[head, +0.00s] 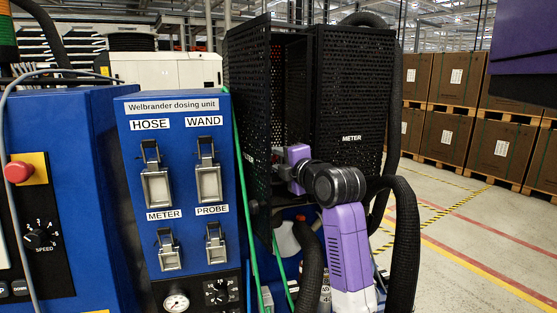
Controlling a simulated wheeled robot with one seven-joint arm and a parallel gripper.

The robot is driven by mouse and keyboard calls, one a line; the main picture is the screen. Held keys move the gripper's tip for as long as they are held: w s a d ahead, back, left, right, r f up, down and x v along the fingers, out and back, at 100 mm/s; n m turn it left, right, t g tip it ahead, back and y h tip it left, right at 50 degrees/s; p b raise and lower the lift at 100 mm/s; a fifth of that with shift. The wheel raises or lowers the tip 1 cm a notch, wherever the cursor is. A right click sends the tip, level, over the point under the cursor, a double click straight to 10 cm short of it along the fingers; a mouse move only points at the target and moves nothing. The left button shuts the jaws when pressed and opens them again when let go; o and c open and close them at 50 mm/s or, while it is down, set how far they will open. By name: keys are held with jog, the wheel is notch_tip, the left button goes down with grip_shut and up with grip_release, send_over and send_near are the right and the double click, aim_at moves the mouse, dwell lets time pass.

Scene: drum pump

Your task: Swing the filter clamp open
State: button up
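My arm, purple and dark grey, reaches from the lower right into an open black perforated cabinet (355,85). My gripper (281,165) is at the cabinet's opening, small and dark against the shaded inside. Its fingers are too small and dim to tell whether they are open or shut, or touch anything. I cannot make out the filter clamp; it may be in the dark interior or behind my gripper and wrist. The cabinet's right panel, marked METER, stands just above and to the right of my wrist.
A blue dosing unit panel (134,210) with latched sockets labelled HOSE, WAND, METER and PROBE stands left. Thick black hoses (406,240) loop beside my arm. A red stop button (18,172) is far left. Stacked brown boxes (449,140) stand beyond open floor at right.

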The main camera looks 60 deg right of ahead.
grip_shut()
jog(key=shift+f, duration=0.1)
dwell(1.3)
